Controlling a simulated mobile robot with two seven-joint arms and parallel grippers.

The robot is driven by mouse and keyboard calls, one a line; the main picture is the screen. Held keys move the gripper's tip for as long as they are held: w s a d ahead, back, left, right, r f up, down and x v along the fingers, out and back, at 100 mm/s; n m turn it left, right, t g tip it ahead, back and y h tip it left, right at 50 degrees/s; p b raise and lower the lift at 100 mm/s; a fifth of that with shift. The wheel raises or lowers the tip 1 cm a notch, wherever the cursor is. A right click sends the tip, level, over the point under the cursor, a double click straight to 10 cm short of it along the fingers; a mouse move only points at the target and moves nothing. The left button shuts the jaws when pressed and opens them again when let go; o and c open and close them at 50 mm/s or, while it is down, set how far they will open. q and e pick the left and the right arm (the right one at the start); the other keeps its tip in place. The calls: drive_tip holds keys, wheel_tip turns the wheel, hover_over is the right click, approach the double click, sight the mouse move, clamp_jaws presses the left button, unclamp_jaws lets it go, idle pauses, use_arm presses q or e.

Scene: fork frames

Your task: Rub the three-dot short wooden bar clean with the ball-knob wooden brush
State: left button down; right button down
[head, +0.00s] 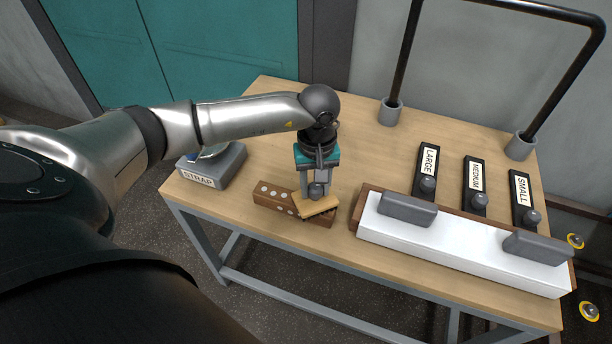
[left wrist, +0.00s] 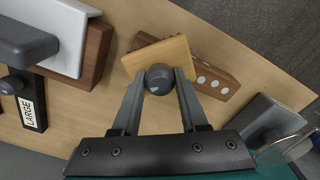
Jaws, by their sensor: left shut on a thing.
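The short wooden bar (head: 272,199) is dark brown with a row of pale dots. It lies on the table's front left part and also shows in the left wrist view (left wrist: 208,60). The wooden brush has a pale wood block (head: 320,209) and a dark grey ball knob (head: 318,190). My left gripper (head: 317,187) points down and is shut on the knob; both fingers flank it in the left wrist view (left wrist: 159,82). Touching or just above, I cannot tell. My right gripper is not in view.
A grey block marked STRAP (head: 211,168) stands at the left table edge. A white-topped long bar with grey grips (head: 465,243) lies at right. Behind it are knobbed holders marked LARGE (head: 427,172), MEDIUM (head: 475,185) and SMALL (head: 523,200). A black rail (head: 403,55) stands at the back.

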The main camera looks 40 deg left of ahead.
use_arm(q)
drive_tip(key=shift+s+d+f, duration=0.25)
drive_tip(key=shift+d, duration=0.05)
drive_tip(key=r+p, duration=0.1)
drive_tip(key=r, duration=0.1)
drive_tip(key=r+p, duration=0.2)
drive_tip(key=r, duration=0.1)
drive_tip(key=shift+w+a, duration=0.15)
drive_tip(key=shift+w, duration=0.05)
drive_tip(key=shift+r+p, duration=0.45)
drive_tip(key=shift+r, duration=0.15)
drive_tip(key=shift+r+p, duration=0.9)
drive_tip(key=shift+r, duration=0.65)
